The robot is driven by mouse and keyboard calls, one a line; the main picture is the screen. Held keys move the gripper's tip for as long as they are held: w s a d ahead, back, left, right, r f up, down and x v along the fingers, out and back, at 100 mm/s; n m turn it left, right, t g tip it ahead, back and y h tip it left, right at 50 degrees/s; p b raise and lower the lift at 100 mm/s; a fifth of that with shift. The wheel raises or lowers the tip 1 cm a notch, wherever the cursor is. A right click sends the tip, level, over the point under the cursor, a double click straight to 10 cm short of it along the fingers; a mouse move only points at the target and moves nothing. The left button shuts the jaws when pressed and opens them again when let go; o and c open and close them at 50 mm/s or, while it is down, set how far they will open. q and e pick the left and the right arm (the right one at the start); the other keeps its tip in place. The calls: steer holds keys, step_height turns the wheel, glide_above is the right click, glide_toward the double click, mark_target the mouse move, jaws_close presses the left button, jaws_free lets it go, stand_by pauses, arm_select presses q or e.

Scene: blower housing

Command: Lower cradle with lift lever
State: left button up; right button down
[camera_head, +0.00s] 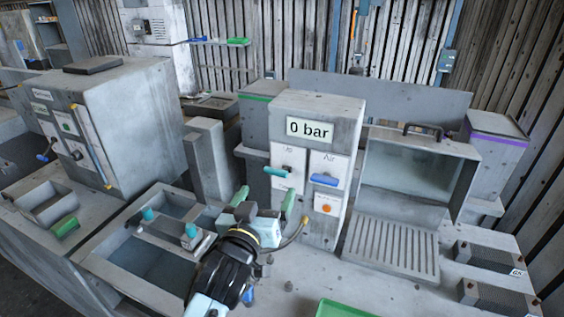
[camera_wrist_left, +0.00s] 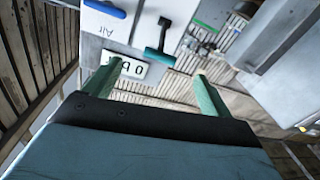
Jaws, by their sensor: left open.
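The lever with a teal handle (camera_head: 278,172) is on the front of the grey panel box, under a small label I cannot read surely. Its handle lies sideways, pointing left. It also shows in the left wrist view as a teal T-shaped handle (camera_wrist_left: 160,56). My left gripper (camera_head: 265,200) is open and empty in front of the panel, below the lever and apart from it. A grey frame with two teal knobs (camera_head: 168,224) sits over the sunken tank (camera_head: 105,266); it may be the cradle. My right gripper is not in view.
A blue lever (camera_head: 325,180) marked Air and an orange button (camera_head: 326,208) sit beside the teal lever. The display (camera_head: 310,129) reads 0 bar. A yellow-tipped hose (camera_head: 296,234) curves close by the gripper. A slotted tray and clear-fronted box (camera_head: 415,170) stand at right.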

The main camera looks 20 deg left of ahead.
mark_target(278, 171)
arm_select(q)
steer(key=w, duration=0.3)
steer(key=shift+w+a+r+p, duration=0.15)
steer(key=shift+w+a+p, duration=0.15)
steer(key=shift+w, duration=0.1)
steer(key=w, duration=0.4)
steer(key=w+a, duration=0.1)
steer(key=shift+w+p, duration=0.4)
steer(key=shift+w+f, duration=0.2)
steer(key=shift+w, duration=0.5)
steer(key=shift+a, duration=0.1)
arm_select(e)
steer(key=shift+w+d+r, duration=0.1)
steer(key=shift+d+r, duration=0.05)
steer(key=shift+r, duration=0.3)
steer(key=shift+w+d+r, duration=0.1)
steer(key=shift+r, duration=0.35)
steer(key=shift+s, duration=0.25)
